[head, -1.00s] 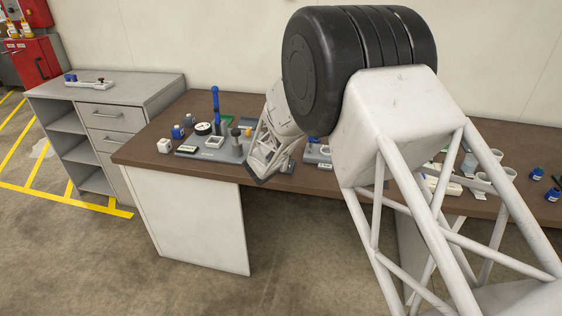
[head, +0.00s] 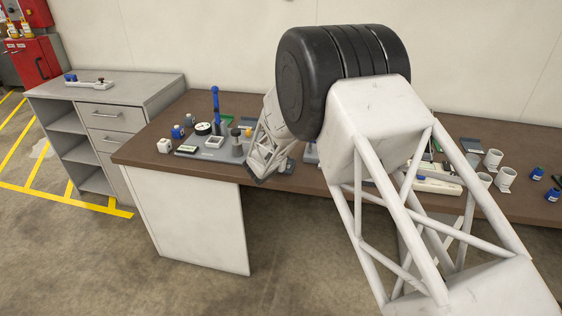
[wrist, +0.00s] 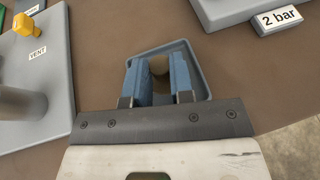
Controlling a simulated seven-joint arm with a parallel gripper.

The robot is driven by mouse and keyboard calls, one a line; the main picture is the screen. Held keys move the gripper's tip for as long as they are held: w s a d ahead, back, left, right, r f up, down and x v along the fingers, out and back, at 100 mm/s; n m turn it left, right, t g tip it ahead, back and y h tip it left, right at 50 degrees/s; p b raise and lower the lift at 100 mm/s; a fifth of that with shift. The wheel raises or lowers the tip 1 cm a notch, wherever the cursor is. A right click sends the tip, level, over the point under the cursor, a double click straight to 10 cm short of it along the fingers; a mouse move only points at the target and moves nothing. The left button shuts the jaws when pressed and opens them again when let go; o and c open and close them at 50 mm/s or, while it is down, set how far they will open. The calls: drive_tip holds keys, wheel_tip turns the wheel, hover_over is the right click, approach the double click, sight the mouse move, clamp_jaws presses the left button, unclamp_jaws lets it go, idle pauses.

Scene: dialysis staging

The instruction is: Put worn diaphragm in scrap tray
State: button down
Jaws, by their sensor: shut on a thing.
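My gripper (wrist: 160,84) points down with its two blue fingers closed on a small tan, rounded piece (wrist: 159,65), which looks like the worn diaphragm. Only part of it shows between the fingers. A small blue-grey tray (wrist: 192,55) with a raised rim lies directly below the fingers in the wrist view, and looks like the scrap tray. The fingers overlap it in the picture; I cannot tell how high above its floor the piece is. In the head view my arm hides the fingers and the piece.
A grey plate with a VENT label (wrist: 38,80) and yellow knob (wrist: 24,24) is left of the tray. White cups (head: 493,158) stand on the brown bench (head: 150,150), whose front edge is near.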

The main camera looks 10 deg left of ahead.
drive_tip(key=shift+f, duration=0.6)
drive_tip(key=shift+f, duration=0.15)
drive_tip(key=c, duration=1)
unclamp_jaws()
drive_tip(key=shift+s+r, duration=0.1)
drive_tip(key=shift+r, duration=0.1)
drive_tip(key=v, duration=1.1)
drive_tip(key=shift+s, duration=0.4)
drive_tip(key=shift+a+r, duration=0.1)
